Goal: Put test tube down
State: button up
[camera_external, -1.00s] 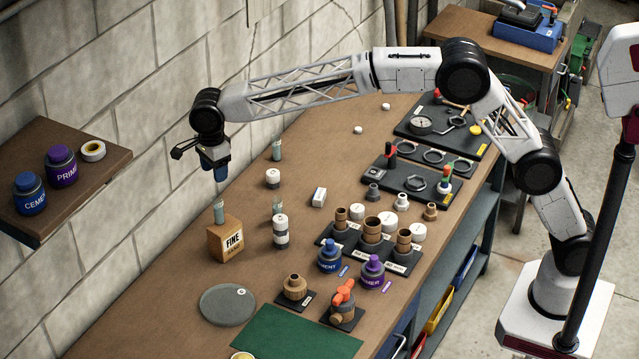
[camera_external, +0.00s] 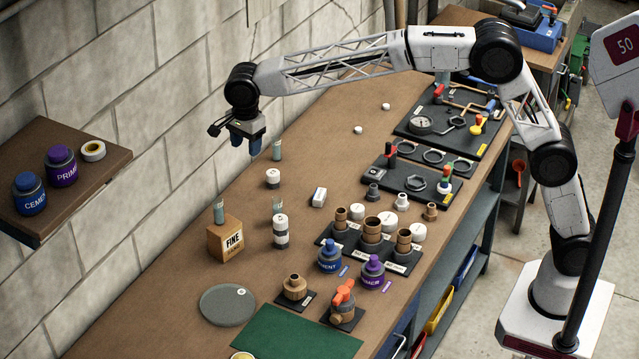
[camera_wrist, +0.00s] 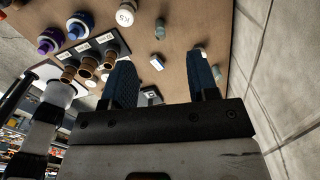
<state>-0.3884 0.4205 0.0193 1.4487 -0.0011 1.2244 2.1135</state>
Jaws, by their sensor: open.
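Three pale green-blue test tubes stand upright in the external view. One test tube (camera_external: 219,212) is at the tan FINE block (camera_external: 225,240), at its top. Another test tube (camera_external: 277,206) is just behind a black-and-white stack (camera_external: 280,234). The third test tube (camera_external: 277,150) is farther back, near a white-topped cylinder (camera_external: 273,178). My gripper (camera_external: 250,142) is in the air to the left of this third tube, pointing down, open, with no tube visible in it. In the wrist view, my gripper (camera_wrist: 163,80) shows two blue fingers spread apart with nothing held between them.
Blue cement (camera_external: 330,257) and purple primer (camera_external: 373,270) bottles stand beside a black tray of brown fittings (camera_external: 372,230). A small white box (camera_external: 318,197) lies mid-bench. A block wall borders the bench on the left. A grey disc (camera_external: 227,305) and green mat (camera_external: 297,332) lie in front.

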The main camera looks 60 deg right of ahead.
jog(key=s+d+r+n+t, duration=0.1)
jog(key=s+d+r+n, duration=0.3)
jog(key=s+d, duration=0.85)
jog(key=s+d+r+n, duration=0.2)
jog(key=s+d+n, duration=0.3)
jog(key=s+d, duration=0.7)
jog(key=s+d+f+n, duration=0.3)
jog(key=s, duration=0.8)
jog(key=s+d+f+n, duration=0.4)
jog(key=s, duration=0.7)
jog(key=s+d+f+n+t, duration=0.1)
jog(key=s+d+f+n, duration=0.2)
jog(key=s, duration=0.8)
jog(key=shift+d+f+n, duration=0.3)
jog(key=shift+d+f, duration=0.35)
jog(key=shift+d, duration=0.1)
jog(key=shift+o, duration=0.4)
jog(key=shift+w, duration=0.2)
